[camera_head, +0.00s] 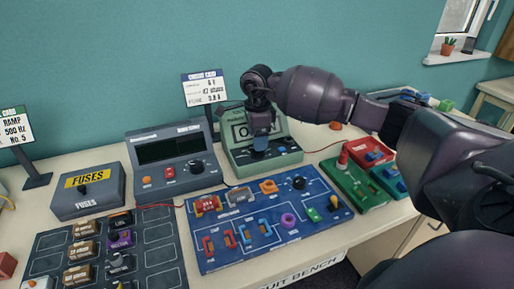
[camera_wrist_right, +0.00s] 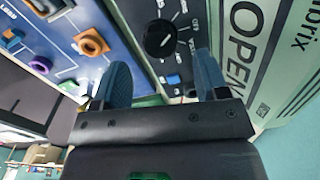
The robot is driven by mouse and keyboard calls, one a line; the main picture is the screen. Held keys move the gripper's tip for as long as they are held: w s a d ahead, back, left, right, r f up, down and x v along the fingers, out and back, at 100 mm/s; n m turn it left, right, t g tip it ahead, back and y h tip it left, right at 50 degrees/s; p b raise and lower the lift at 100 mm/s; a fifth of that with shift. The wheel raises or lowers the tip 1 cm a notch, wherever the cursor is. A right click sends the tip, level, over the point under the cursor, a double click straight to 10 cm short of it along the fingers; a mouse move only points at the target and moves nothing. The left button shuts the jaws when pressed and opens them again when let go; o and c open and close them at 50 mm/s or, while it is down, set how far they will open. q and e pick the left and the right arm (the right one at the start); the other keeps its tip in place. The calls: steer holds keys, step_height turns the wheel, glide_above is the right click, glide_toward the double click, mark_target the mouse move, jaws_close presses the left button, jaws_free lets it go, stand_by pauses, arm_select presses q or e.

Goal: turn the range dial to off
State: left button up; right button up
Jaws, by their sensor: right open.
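The green multimeter (camera_head: 238,151) stands at the back of the bench. Its range dial (camera_wrist_right: 160,38) is a round black knob with a pale pointer mark, with small labels around it in the right wrist view; I cannot read its setting. In the head view the dial is hidden behind my right gripper (camera_head: 261,143), which points down at the meter's front. In the wrist view the right gripper (camera_wrist_right: 164,78) has two blue fingers spread apart, with nothing between them. The dial lies just beyond the fingertips. The meter's display (camera_wrist_right: 243,38) reads OPEN. My left gripper is out of view.
A grey bench instrument (camera_head: 168,153) with a black knob stands left of the meter. A blue circuit board (camera_head: 262,225) lies in front. Green (camera_head: 352,186) and red (camera_head: 371,152) boxes sit to the right. A fuses box (camera_head: 88,192) and dark parts mat (camera_head: 110,250) are left.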

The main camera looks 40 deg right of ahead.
steer(key=shift+f, duration=2.05)
steer(key=c, duration=0.9)
